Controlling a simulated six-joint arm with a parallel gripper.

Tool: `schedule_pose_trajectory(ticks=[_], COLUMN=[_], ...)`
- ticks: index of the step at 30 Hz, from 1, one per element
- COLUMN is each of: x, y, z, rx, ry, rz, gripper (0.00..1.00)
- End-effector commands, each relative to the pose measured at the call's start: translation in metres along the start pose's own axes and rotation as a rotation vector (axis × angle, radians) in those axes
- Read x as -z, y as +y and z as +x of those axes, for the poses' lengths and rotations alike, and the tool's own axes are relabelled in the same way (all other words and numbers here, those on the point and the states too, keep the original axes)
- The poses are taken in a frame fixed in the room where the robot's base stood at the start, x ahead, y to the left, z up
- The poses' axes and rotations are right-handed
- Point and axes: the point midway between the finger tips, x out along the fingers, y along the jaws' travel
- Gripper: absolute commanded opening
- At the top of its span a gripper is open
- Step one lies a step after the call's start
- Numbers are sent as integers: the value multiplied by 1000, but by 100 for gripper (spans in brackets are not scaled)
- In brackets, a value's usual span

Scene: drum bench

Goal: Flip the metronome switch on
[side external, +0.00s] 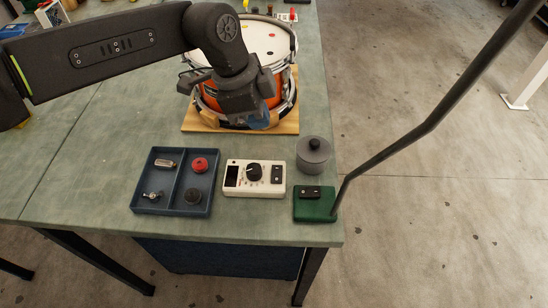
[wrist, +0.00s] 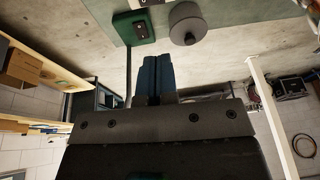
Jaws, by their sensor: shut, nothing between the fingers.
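The metronome (side external: 240,189) is a white box with a black dial in its middle, a dark panel at its left and a black switch (side external: 277,174) at its right. It lies flat near the front edge of the bench. I cannot tell which way the switch is set. My gripper (side external: 259,120) is above and behind the metronome, near the drum's front side, and apart from the switch. Its blue fingers are shut and empty, as the wrist view (wrist: 158,78) shows.
A blue divided tray (side external: 176,208) with small parts is left of the metronome. A grey lidded pot (side external: 313,158) and a green base (side external: 314,213) with a black switch and a tall dark pole are to its right. The drum (side external: 207,98) stands behind on a wooden board (side external: 196,127).

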Motion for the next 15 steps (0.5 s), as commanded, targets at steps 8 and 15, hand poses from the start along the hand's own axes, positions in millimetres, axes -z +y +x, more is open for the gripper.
schedule_pose_trajectory(ticks=[8, 15], x=[0, -1], y=[0, 0], z=[0, 19], rx=[0, -2], ry=[0, -2], rz=[0, -1], gripper=[0, 0])
